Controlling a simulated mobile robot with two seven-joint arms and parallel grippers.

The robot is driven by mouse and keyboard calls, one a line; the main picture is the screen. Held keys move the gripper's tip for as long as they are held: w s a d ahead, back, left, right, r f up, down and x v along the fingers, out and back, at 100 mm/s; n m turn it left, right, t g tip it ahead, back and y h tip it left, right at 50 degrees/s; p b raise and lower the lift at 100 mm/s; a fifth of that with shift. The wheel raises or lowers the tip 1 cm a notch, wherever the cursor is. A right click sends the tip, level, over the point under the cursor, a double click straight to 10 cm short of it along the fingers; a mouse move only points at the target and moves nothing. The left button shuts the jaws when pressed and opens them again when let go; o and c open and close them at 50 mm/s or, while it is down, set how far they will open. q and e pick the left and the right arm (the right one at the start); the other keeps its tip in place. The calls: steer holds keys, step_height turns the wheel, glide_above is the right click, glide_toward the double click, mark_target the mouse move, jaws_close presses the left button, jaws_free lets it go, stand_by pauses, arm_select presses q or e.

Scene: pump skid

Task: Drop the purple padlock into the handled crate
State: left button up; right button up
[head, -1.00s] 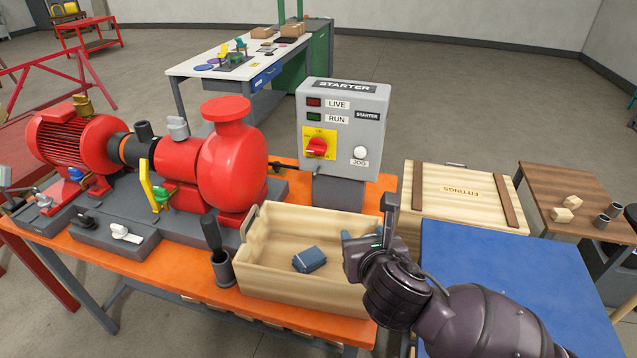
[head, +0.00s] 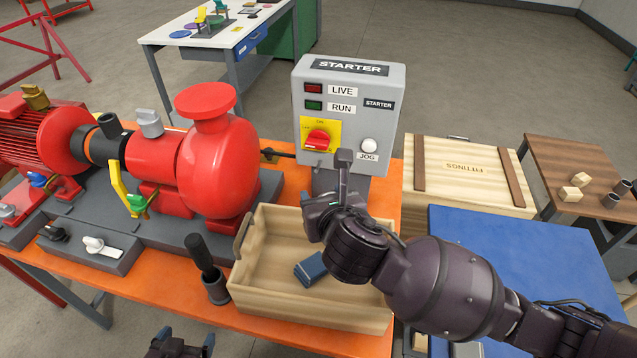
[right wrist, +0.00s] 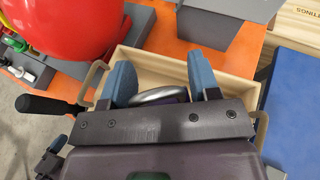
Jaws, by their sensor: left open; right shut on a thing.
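The handled crate (head: 315,308) is a pale wooden open box on the orange bench; its rim also shows in the right wrist view (right wrist: 240,90). The head view does not clearly show the padlock. My left gripper (head: 180,346) is open and empty at the bottom edge, left of the crate.
The starter box (head: 345,115) stands behind, the red pump (head: 215,165) behind left. A blue surface (head: 510,260) and fittings crate (head: 468,178) are right.

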arm_select(q)
steer(key=shift+s+f, duration=0.15)
steer(key=shift+s, duration=0.2)
arm_select(e)
step_height(320, 180, down, 6)
steer(key=shift+s, duration=0.1)
steer(key=o, duration=1.1)
steer(key=shift+s, duration=0.1)
arm_select(q)
steer(key=shift+f, duration=0.1)
arm_select(e)
steer(key=v, duration=1)
steer(key=shift+s+d+r, duration=0.1)
steer(key=shift+s+r, duration=0.05)
steer(key=shift+s, duration=0.15)
